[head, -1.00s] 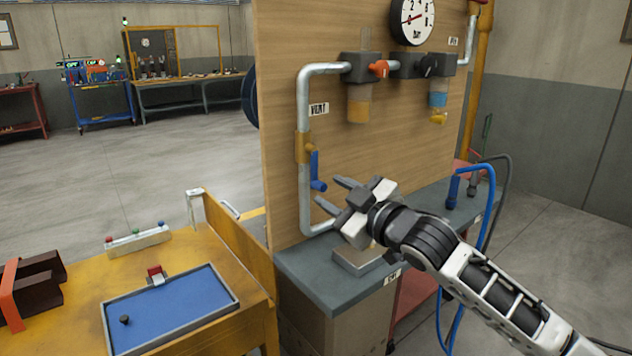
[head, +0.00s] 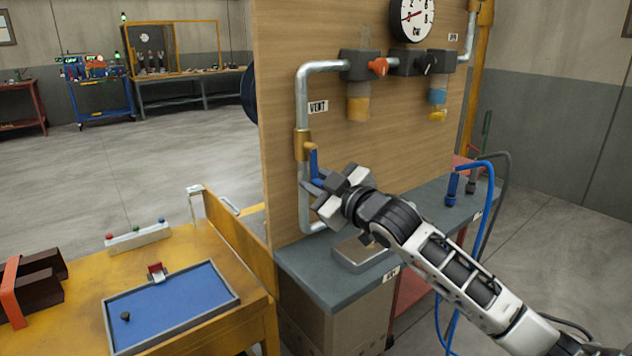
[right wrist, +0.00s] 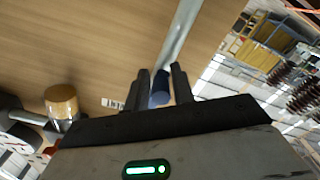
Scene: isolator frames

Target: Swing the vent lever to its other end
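The blue vent lever (head: 314,163) hangs down from a brass valve body (head: 304,145) on the grey vent pipe, below the VENT label (head: 318,107). My right gripper (head: 313,181) is at the lever's lower end, with its fingers apart on either side of it. The right wrist view shows the blue lever end (right wrist: 160,90) between the two dark fingertips (right wrist: 161,84); whether they touch it is unclear. The fingers hide part of the lever's lower end in the head view. My left gripper is not in view.
The wooden panel (head: 280,130) stands close behind the pipe. A grey bench (head: 300,263) with a metal box (head: 360,252) lies below my right arm. A yellow table with a blue tray (head: 108,318) is at lower left. A blue hose (head: 490,215) runs at right.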

